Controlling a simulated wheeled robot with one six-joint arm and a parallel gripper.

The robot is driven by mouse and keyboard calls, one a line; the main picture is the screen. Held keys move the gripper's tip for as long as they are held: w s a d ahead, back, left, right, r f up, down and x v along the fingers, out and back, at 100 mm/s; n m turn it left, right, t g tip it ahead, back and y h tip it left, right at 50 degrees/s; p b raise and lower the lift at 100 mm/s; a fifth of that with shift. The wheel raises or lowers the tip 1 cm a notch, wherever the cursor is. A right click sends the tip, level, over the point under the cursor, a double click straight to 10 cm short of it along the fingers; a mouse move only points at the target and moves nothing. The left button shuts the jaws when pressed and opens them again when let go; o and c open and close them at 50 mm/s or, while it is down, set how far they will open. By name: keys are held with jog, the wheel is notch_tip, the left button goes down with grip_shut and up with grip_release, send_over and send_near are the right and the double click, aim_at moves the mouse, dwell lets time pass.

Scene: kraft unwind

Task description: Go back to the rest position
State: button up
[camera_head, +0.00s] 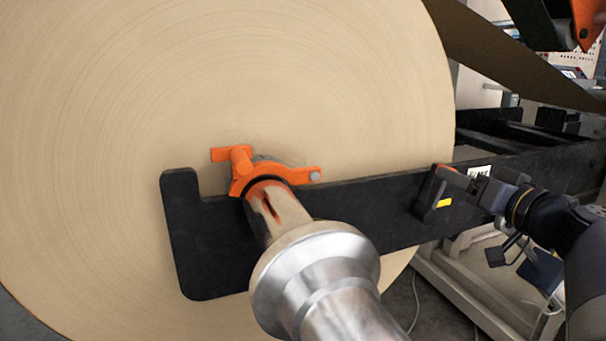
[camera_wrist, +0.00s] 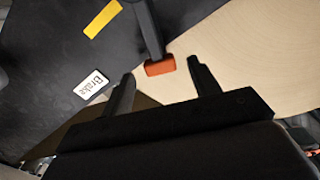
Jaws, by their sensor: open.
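My gripper (camera_head: 470,182) is at the right in the head view, beside the black arm of the unwind stand. In the wrist view its two dark fingers are apart, with nothing held between them. A black lever (camera_wrist: 148,25) with an orange-red end (camera_wrist: 160,67) points toward the gap between the fingertips. The lever also shows in the head view (camera_head: 431,192), close to the fingertips. I cannot tell whether a finger touches it. A white "Brake" label (camera_wrist: 90,86) and a yellow mark (camera_wrist: 103,18) are on the black arm near the lever.
A large kraft paper roll (camera_head: 300,85) fills the left and middle. Its metal shaft (camera_head: 315,270) juts toward me, with an orange clamp (camera_head: 242,170) around it. The black stand arm (camera_head: 370,210) runs to the right. A pale frame (camera_head: 470,290) stands low at the right.

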jog(key=x, duration=0.2)
jog(key=shift+w, duration=0.3)
jog(key=v, duration=1.1)
jog(key=w+a+m+p, duration=0.1)
jog(key=w+a+p, duration=0.2)
jog(key=w, duration=0.7)
jog(key=shift+w+f+p, duration=0.2)
jog(key=shift+w+p, duration=0.15)
jog(key=shift+p, duration=0.2)
